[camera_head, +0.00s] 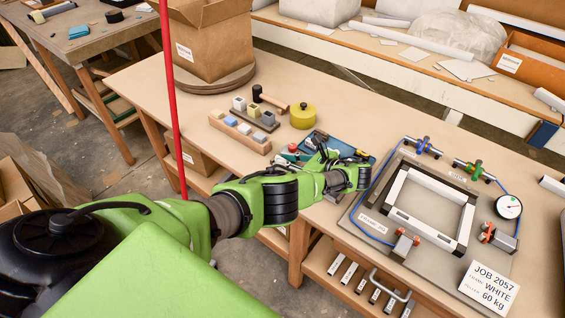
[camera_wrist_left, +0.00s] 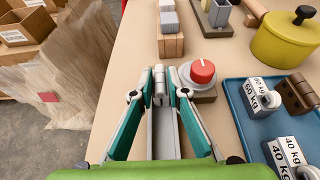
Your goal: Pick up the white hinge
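My left gripper (camera_head: 318,152) reaches over the bench beside the blue tray in the head view; its fingers also show in the left wrist view (camera_wrist_left: 160,84). A pale grey-white hinge (camera_wrist_left: 159,88) stands between its two fingertips, which are drawn close in and seem to press on both sides. I cannot tell whether the hinge is clear of the bench. A long pale channel-shaped part (camera_wrist_left: 165,135) shows between the fingers below it. In the head view the hinge is hidden by the gripper. My right gripper is in neither view.
A blue tray (camera_wrist_left: 245,118) holds a brown hinge (camera_wrist_left: 298,93) and several kg-labelled parts. A red knob (camera_wrist_left: 203,71) stands close to the right finger. A yellow pot (camera_head: 303,116) and wooden blocks stand behind. The frame fixture (camera_head: 375,192) and job card (camera_head: 489,288) are at right.

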